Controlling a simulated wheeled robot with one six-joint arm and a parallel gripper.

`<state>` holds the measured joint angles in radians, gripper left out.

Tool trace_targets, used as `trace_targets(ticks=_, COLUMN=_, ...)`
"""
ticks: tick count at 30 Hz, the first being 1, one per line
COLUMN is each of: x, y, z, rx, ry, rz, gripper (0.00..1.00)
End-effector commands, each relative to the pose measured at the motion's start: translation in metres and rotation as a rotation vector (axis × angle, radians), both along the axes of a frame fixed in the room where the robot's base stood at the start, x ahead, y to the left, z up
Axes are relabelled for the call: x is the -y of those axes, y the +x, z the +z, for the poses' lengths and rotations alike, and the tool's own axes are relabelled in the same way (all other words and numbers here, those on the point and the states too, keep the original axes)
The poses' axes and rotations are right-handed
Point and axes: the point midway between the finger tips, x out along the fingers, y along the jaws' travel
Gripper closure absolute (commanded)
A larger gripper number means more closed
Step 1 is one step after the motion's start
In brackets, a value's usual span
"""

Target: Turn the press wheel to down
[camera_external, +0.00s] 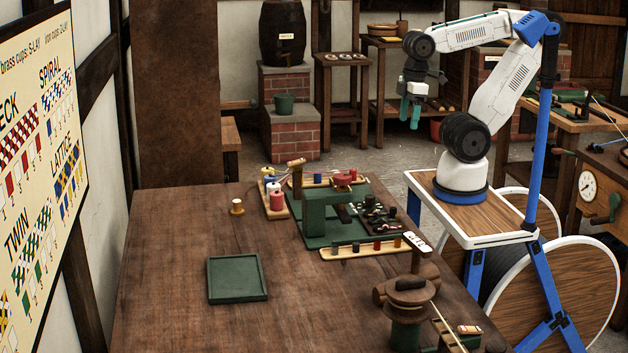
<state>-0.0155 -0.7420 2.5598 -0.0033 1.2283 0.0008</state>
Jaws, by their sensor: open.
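A green frame (322,210) that looks like the press stands on a green base near the middle of the brown table. A small red part (345,177), which looks like the press wheel, shows at its top. It is too small to read its setting. My gripper (410,112) hangs from the raised arm at the upper right, fingers pointing down. It is open and empty, well above and apart from the press.
A green tray (238,299) lies empty on the brown table (175,250). Spools (277,200) stand left of the press. A peg board (345,251) lies in front. A dark round-topped device (408,290) stands at the front right. The table's left side is mostly clear.

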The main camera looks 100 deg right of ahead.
Motion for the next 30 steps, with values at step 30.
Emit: trace_targets(ticks=30, x=-0.113, y=0.224, z=-0.049, rx=-0.094, ry=-0.035, rz=0.773, gripper=0.33)
